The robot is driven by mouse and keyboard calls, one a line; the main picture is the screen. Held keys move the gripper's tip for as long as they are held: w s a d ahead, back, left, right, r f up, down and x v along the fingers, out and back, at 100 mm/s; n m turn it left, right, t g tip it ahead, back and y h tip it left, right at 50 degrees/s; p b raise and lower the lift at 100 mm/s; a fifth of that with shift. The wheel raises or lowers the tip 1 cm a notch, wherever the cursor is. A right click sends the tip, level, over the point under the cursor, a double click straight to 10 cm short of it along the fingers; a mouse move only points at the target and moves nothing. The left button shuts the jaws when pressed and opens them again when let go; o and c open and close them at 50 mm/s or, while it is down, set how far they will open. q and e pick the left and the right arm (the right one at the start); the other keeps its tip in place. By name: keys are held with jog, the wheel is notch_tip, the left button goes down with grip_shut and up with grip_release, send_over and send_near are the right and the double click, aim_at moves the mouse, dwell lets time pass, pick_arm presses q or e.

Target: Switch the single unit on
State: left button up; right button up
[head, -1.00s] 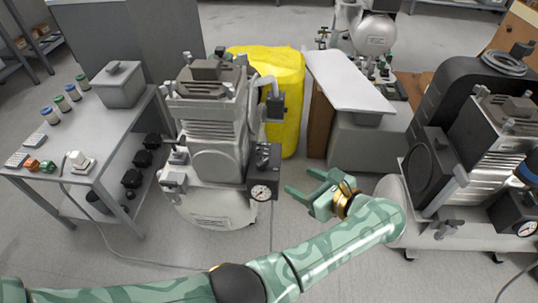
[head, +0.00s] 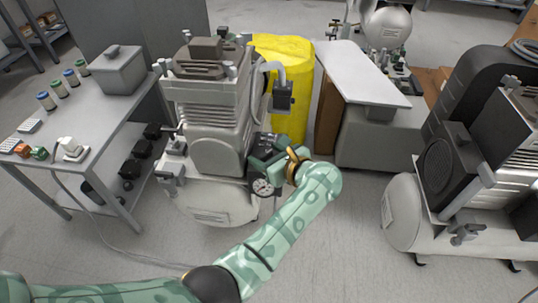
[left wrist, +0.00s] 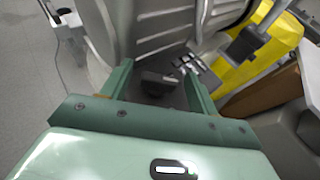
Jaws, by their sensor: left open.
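The single unit (head: 215,150) is a grey compressor on a rounded white tank, left of centre in the head view. A dark control box with a round pressure gauge (head: 262,187) sits on its right front side. My left gripper (head: 262,153) is at this box, in front of it, and covers much of it. In the left wrist view the two green fingers (left wrist: 158,82) are apart, with a dark part of the box (left wrist: 160,84) showing between them. Whether they touch it I cannot tell. The switch's position is hidden. My right gripper is not in view.
A yellow drum (head: 290,110) stands behind the single unit. A grey table (head: 105,125) with jars and small parts is at left. Another compressor with a black housing (head: 450,165) stands at right. Floor between the two compressors is clear.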

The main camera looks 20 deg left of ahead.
pick_arm(q)
jog(key=c, duration=1)
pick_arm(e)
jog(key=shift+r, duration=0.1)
pick_arm(q)
jog(key=shift+s+r+m+t+h+p, duration=0.15)
jog(key=shift+m+t+h+p, duration=0.25)
jog(key=shift+m+t+p, duration=0.35)
jog(key=m+t+h+p, duration=0.2)
jog(key=m+h, duration=0.1)
jog(key=m+t+h+p, duration=0.3)
jog(key=shift+a+r+m, duration=0.1)
jog(key=shift+a+m, duration=0.1)
jog(key=shift+m, duration=0.15)
jog(key=shift+s+m+h+p, duration=0.1)
jog(key=shift+m+h+p, duration=0.45)
jog(key=shift+h, duration=0.15)
jog(key=shift+f, duration=0.3)
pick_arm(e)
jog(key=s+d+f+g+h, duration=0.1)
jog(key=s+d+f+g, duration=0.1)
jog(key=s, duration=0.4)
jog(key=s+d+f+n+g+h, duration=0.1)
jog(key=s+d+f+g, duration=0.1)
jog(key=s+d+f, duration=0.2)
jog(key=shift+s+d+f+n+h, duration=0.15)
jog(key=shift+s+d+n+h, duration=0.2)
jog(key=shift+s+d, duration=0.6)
